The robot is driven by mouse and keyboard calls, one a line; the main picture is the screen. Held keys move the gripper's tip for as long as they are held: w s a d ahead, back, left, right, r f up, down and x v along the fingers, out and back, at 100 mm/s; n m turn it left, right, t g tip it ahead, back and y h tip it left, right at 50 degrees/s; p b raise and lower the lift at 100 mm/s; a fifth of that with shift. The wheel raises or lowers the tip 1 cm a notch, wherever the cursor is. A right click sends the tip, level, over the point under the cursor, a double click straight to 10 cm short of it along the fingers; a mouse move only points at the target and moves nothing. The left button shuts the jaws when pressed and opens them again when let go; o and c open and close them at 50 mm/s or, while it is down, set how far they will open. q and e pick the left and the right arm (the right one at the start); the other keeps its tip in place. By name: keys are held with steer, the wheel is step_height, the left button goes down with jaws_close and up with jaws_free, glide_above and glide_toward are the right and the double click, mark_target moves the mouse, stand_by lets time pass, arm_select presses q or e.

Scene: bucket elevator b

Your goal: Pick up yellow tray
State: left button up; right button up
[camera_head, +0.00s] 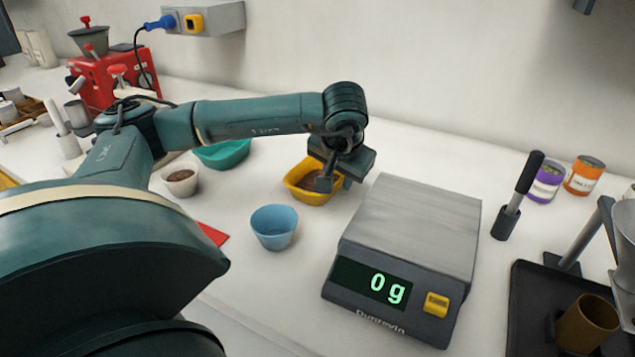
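The yellow tray (302,190) is a small open container with brown contents, standing on the white counter left of the scale. My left gripper (337,183) is over the tray's right side, with its fingers pointing down at the right rim. The gripper hides part of the tray. One finger seems to be inside the tray and one outside, but I cannot tell whether they touch the wall or how wide they are apart. My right gripper is not in view.
A grey scale (418,213) reading 0 g stands right of the tray. A blue cup (273,228) is in front of it. A white bowl (181,181) and a teal bowl (226,155) are to the left. A black tamper (517,195) stands right of the scale.

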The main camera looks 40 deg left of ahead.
arm_select(q)
steer(key=shift+x, duration=0.9)
jaws_close()
stand_by(0.7)
